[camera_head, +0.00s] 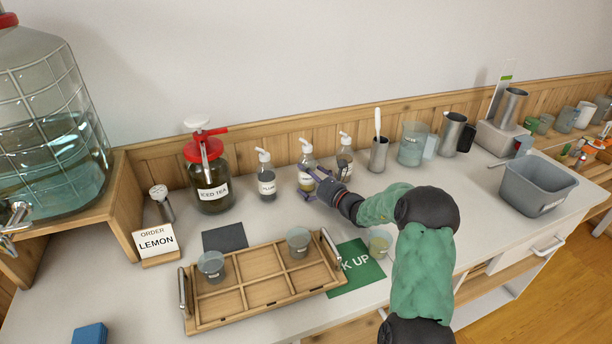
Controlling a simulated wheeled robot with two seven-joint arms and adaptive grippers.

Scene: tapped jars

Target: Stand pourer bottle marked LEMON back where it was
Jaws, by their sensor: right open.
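Three pump-topped pourer bottles stand in a row at the back of the counter. The middle pourer bottle (306,161) has amber contents and a white label; its text is too small and partly covered to read surely. My right gripper (312,183) is open at this bottle, its fingers close about the lower body; whether they touch it I cannot tell. The bottle looks upright on the counter. The left pourer bottle (267,183) has a dark label, seemingly PLUM. My left gripper is not in view.
An iced tea jar (209,180) stands left of the bottles, near a LEMON order card (156,241). A wooden tray (262,315) holds two cups. A steel cup (379,154) stands right of the bottles.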

